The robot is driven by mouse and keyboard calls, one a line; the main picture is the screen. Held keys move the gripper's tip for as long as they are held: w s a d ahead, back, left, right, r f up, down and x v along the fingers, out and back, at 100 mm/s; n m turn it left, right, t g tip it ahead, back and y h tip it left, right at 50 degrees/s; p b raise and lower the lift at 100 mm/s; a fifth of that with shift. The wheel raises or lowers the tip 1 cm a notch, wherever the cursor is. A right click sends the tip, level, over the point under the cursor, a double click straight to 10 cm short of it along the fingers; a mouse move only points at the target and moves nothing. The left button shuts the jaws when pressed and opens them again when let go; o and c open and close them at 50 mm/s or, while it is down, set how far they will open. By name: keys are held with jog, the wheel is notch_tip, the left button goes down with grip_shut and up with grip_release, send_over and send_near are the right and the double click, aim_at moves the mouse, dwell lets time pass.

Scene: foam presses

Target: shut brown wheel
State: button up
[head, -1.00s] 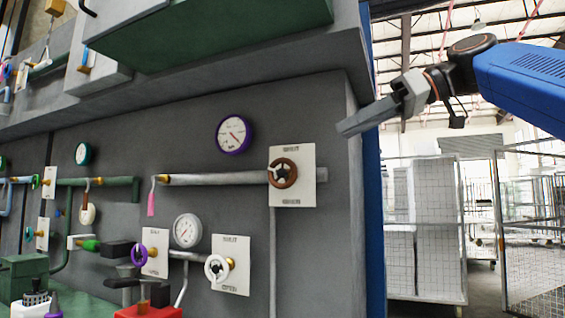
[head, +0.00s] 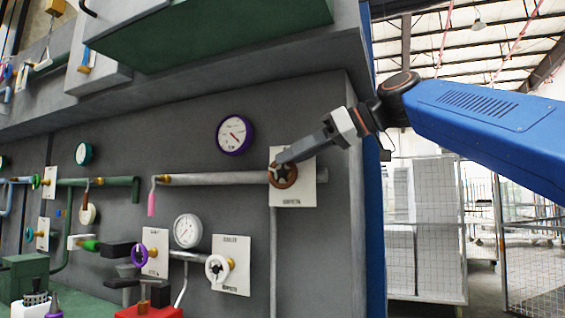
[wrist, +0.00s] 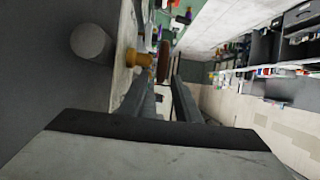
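The brown wheel (head: 283,176) is mounted on a white plate (head: 308,192) at the right end of a grey horizontal pipe on the panel. My gripper (head: 281,161) reaches in from the upper right, its tip overlapping the wheel's upper edge in the head view. In the wrist view the brown wheel (wrist: 163,62) shows edge-on, with its brass stem (wrist: 139,58) to the left. My gripper's two fingers (wrist: 161,78) stand apart, with the wheel's rim in line with the gap between them. I cannot tell whether they touch it.
A purple-rimmed gauge (head: 235,135) sits up and left of the wheel. Below are a white wheel (head: 216,268), a purple wheel (head: 139,255) and a white gauge (head: 187,230). A green box (head: 205,30) overhangs the panel. Mesh cages (head: 430,230) stand at right.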

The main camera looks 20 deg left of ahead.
jog(key=shift+x, duration=1.5)
grip_shut()
